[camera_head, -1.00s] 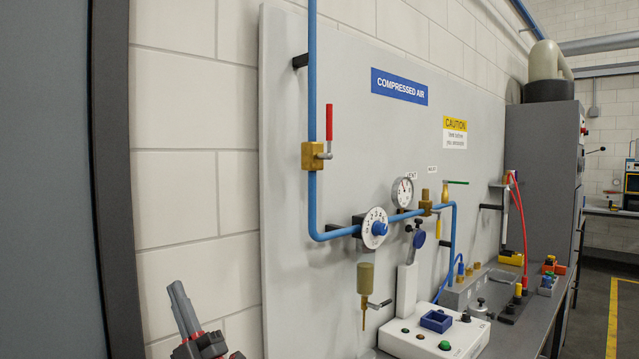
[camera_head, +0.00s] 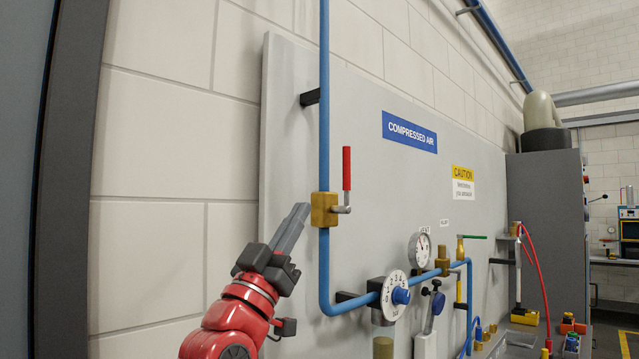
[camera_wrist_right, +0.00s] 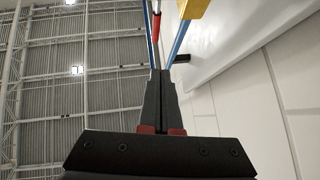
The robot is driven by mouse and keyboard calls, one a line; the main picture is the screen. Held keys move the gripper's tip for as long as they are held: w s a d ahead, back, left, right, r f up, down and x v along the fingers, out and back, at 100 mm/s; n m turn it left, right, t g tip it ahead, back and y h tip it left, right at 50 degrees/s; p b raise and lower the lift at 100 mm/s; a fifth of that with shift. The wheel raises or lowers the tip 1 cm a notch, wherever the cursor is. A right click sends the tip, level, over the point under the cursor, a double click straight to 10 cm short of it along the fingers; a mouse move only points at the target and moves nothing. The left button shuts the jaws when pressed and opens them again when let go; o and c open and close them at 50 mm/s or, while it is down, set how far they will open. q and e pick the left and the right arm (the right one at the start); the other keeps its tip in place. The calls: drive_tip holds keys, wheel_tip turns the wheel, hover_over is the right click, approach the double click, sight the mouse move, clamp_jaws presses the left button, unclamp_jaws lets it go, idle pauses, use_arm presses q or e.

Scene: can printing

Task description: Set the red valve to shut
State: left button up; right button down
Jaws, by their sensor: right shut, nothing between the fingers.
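The red valve handle (camera_head: 346,168) stands upright, in line with the vertical blue pipe, on a brass valve body (camera_head: 323,209) in the head view. My right gripper (camera_head: 301,208) is shut and empty, its fingers pointing up, just left of the brass body. I cannot tell whether it touches the body. In the right wrist view the shut fingers (camera_wrist_right: 160,75) point toward the blue pipe, with the red handle (camera_wrist_right: 156,27) and brass body (camera_wrist_right: 194,8) near the top edge. My left gripper is not in view.
The blue pipe (camera_head: 325,110) runs down the grey panel (camera_head: 285,130), then right to a white dial (camera_head: 395,296) and a gauge (camera_head: 420,249). A grey cabinet (camera_head: 545,220) stands at right. The white wall (camera_head: 160,150) left of the panel is clear.

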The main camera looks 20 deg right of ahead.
sight(345, 161)
drive_tip(key=p+x, duration=0.2)
drive_tip(key=x, duration=0.2)
drive_tip(key=d+p+x, duration=0.1)
drive_tip(key=x, duration=0.3)
drive_tip(key=p+x, duration=0.2)
drive_tip(key=x, duration=0.2)
drive_tip(key=shift+s+d+f+p, duration=0.2)
drive_tip(key=shift+s+d+p, duration=0.05)
drive_tip(key=shift+p, duration=0.05)
drive_tip(key=shift+w+d+f, duration=0.2)
drive_tip(key=shift+w+d, duration=0.2)
drive_tip(key=shift+d, duration=0.1)
drive_tip(key=shift+a, duration=0.1)
drive_tip(key=shift+m+g, duration=0.3)
drive_tip(key=shift+g, duration=0.2)
